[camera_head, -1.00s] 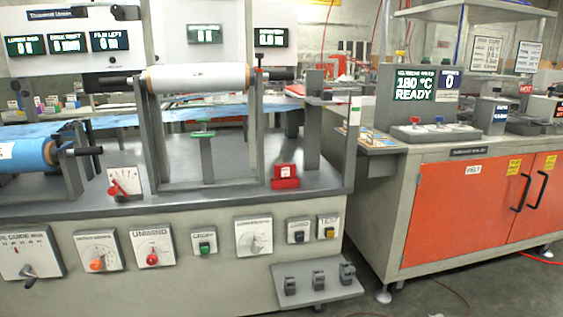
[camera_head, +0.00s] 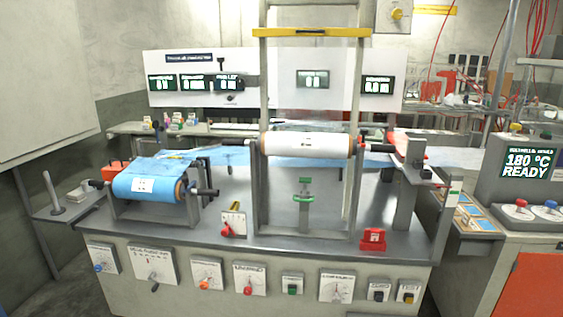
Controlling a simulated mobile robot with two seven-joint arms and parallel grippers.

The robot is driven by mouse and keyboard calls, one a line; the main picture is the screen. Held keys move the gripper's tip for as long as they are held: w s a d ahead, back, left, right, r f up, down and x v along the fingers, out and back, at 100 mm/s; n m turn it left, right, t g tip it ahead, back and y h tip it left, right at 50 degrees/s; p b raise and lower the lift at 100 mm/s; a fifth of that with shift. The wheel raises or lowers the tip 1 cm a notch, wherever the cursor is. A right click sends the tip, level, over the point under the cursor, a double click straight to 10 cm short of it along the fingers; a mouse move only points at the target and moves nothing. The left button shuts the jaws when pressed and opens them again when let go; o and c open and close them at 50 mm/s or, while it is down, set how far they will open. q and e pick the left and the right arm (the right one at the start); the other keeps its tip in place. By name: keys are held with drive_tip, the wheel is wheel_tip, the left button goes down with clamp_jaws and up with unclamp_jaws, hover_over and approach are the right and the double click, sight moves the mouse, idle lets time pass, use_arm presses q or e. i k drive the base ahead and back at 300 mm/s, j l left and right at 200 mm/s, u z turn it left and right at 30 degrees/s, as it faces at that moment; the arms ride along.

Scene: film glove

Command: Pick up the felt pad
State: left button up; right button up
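I cannot make out the felt pad for certain in the head view. A small side shelf (camera_head: 480,226) at the right end of the film machine holds several small flat items, too small to identify. Neither of my grippers is in view.
The film machine's worktop (camera_head: 235,215) carries a blue film roll (camera_head: 148,187), a white roller (camera_head: 308,144) and a red block (camera_head: 373,239). A tall frame with a yellow top bar (camera_head: 312,32) stands over it. Another station (camera_head: 528,192) is at right. A side ledge (camera_head: 62,212) is at left.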

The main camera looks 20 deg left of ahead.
sight(73, 196)
drive_tip(key=u, duration=1.95)
